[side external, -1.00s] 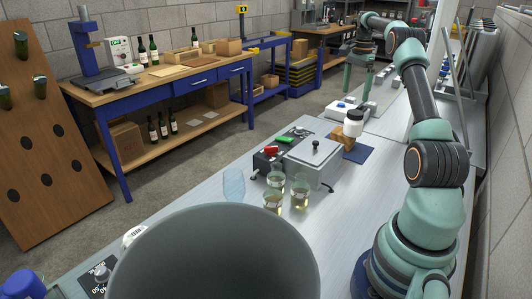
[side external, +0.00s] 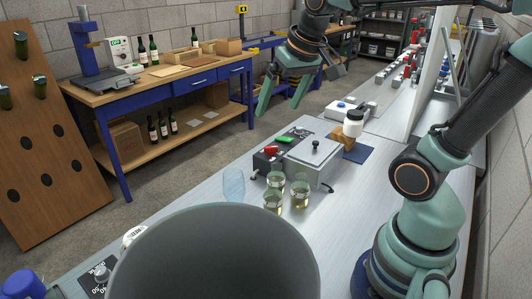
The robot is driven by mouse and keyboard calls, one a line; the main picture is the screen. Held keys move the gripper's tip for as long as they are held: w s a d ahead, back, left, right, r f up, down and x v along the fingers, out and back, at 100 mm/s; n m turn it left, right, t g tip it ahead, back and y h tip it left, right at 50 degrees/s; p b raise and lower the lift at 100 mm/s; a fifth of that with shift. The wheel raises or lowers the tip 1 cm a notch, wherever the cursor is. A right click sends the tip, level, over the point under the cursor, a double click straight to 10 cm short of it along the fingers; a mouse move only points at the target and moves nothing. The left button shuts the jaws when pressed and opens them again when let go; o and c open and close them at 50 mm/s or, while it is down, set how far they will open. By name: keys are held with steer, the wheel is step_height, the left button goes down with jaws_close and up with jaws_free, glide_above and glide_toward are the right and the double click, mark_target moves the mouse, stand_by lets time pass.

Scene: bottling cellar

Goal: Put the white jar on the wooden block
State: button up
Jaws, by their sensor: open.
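The block sits on a dark blue mat (side external: 361,153) on the grey bench. My gripper (side external: 277,108) is open and empty, with its fingers pointing down. It hangs in the air to the left of the jar in the picture, well apart from it.
A grey metal box with a knob (side external: 312,165) stands in front of the block. Several glasses (side external: 300,194) of pale liquid stand nearer. A large grey round vessel (side external: 213,255) fills the foreground. A white device (side external: 342,110) is behind the jar. Bare bench lies right of the mat.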

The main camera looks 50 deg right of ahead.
steer(key=s+a+f+n, duration=0.3)
steer(key=s+a, duration=0.1)
steer(key=a, duration=0.1)
steer(key=shift+s+a+f+n+t+y, duration=0.2)
steer(key=shift+f+n+t+y, duration=0.1)
steer(key=shift+n+t+y, duration=0.1)
